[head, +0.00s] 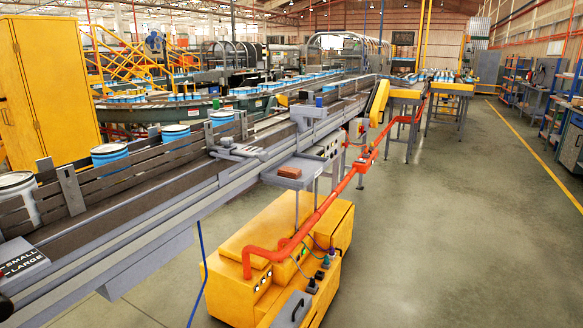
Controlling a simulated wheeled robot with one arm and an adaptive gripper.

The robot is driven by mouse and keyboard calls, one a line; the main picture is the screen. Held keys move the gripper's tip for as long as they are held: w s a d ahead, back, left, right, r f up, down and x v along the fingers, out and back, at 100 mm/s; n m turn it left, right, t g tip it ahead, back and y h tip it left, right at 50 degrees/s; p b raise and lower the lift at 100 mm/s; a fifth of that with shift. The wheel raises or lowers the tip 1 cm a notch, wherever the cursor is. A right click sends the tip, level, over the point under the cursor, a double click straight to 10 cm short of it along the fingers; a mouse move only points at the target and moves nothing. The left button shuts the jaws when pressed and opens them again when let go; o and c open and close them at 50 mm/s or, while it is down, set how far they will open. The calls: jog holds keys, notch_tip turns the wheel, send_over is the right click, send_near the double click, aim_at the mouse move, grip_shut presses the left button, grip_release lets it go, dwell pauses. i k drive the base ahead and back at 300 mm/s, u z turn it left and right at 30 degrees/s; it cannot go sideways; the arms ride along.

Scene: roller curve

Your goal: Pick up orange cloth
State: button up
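A small flat orange-brown block-like item (289,172) lies on a small grey shelf (268,178) beside the conveyor, near the middle of the head view. It may be the orange cloth, folded, but it is too small to tell its material. Nothing is seen touching it from above.
A long conveyor (120,225) with cans (110,154) runs from lower left to the back. A yellow machine (275,255) with an orange pipe (330,200) stands below the shelf. A yellow cabinet (50,90) is at left. Open floor (450,230) lies at right.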

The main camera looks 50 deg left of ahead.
aim_at(290, 172)
jog(key=u, duration=0.4)
jog(key=i, duration=1.65)
jog(key=u, duration=1.6)
jog(key=i, duration=0.85)
jog(key=u, duration=1.45)
jog(key=i, duration=0.7)
jog(key=u, duration=0.05)
